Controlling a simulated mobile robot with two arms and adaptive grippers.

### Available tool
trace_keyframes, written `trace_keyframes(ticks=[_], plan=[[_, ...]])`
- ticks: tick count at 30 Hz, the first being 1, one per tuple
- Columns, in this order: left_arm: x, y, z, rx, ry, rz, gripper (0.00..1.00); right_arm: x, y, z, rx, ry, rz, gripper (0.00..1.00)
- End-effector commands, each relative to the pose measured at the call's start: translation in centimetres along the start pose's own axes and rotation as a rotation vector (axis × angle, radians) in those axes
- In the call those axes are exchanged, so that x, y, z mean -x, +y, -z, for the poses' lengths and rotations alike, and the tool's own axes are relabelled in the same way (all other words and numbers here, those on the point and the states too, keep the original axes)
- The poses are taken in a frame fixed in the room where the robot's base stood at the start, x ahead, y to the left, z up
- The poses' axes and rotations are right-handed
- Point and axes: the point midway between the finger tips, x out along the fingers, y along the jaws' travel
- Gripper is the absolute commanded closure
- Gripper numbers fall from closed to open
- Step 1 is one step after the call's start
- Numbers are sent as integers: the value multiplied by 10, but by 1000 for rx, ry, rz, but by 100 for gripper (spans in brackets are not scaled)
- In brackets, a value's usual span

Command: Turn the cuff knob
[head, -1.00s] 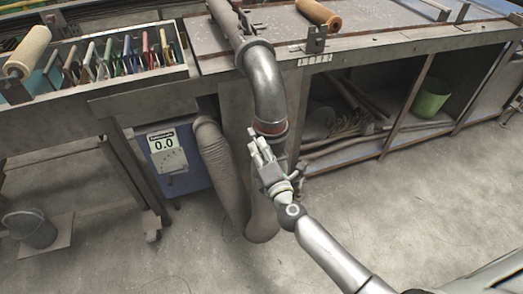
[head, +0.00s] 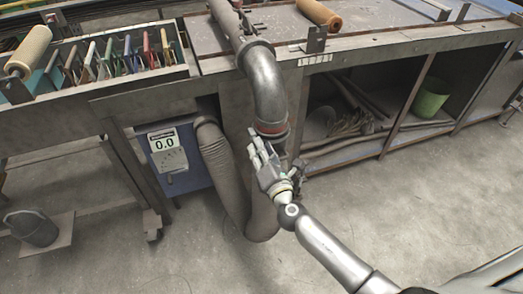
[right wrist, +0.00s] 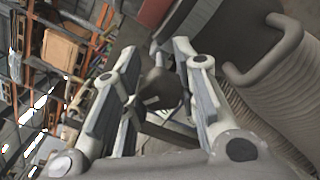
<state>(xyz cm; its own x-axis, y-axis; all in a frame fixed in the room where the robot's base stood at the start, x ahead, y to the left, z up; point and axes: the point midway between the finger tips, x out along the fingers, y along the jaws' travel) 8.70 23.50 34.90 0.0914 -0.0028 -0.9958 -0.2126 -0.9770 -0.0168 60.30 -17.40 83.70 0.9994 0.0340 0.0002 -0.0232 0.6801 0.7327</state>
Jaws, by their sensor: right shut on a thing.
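The grey metal elbow pipe (head: 263,75) bends down from the bench top. A cuff with a red band (head: 272,129) sits at its lower end, and the red also shows at the top of the right wrist view (right wrist: 152,12). My right gripper (head: 262,148) is at the cuff, its arm coming from the lower right. In the right wrist view its two fingers stand on either side of a dark knob (right wrist: 158,92) and are shut on it. The head view hides the knob behind the gripper. My left gripper is not in view.
A ribbed hose (head: 222,165) hangs below the cuff, beside a blue box with a display (head: 164,142) reading 0.0. The bench's front edge and open shelves with a green bin (head: 430,98) lie behind.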

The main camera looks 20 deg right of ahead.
Motion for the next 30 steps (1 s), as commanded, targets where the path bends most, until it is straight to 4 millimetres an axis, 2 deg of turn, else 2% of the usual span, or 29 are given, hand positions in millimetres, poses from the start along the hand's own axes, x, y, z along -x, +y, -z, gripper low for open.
trace_keyframes(ticks=[3, 4, 9, 20, 25, 30], plan=[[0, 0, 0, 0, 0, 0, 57, 1, 0, 3, -1, 6, 0, 96], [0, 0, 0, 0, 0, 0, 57, 1, 0, 3, -1, 6, 0, 68], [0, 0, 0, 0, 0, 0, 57, 1, 0, 2, -2, 3, 0, 49], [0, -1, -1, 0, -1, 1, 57, 4, 0, 1, -2, 2, 0, 49], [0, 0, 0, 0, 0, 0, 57, 23, -1, 1, -2, 3, 1, 49], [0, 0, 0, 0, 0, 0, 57, 56, -1, 2, -1, 5, 1, 49]])
